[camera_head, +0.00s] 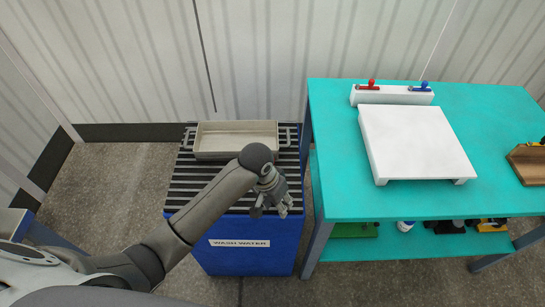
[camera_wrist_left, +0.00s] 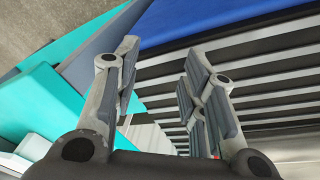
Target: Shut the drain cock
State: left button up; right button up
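My left gripper (camera_head: 271,206) points down over the front right part of the slatted top of the blue wash-water bin. In the left wrist view its fingers (camera_wrist_left: 160,65) are apart with nothing between them, and dark slats lie beyond. A white block (camera_head: 392,97) at the back of the turquoise table carries a small red-handled cock (camera_head: 368,84) and a blue-handled cock (camera_head: 420,86). I cannot tell which one is the drain cock, or whether either is open. The gripper is well away from both, in front and to the left. My right gripper is out of view.
A grey tray (camera_head: 237,154) sits on the back of the blue bin (camera_head: 240,228). The turquoise table (camera_head: 500,110) bears a raised white board (camera_head: 415,140) and, at right, a wooden item (camera_head: 530,164). Several small items sit on its lower shelf.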

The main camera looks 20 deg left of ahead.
pick_arm(q)
jog(key=w+a+r+n+g+y, duration=0.1)
jog(key=w+a+r, duration=0.2)
jog(key=w+r, duration=0.35)
jog(key=w+a+r+n+y, duration=0.1)
jog(key=w+a+r, duration=0.2)
jog(key=w+r, duration=0.35)
jog(key=f, duration=1.1)
jog(key=shift+w+d, duration=0.15)
jog(key=shift+d, duration=0.1)
jog(key=shift+r+p, duration=0.1)
jog(key=shift+p, duration=0.25)
grip_shut()
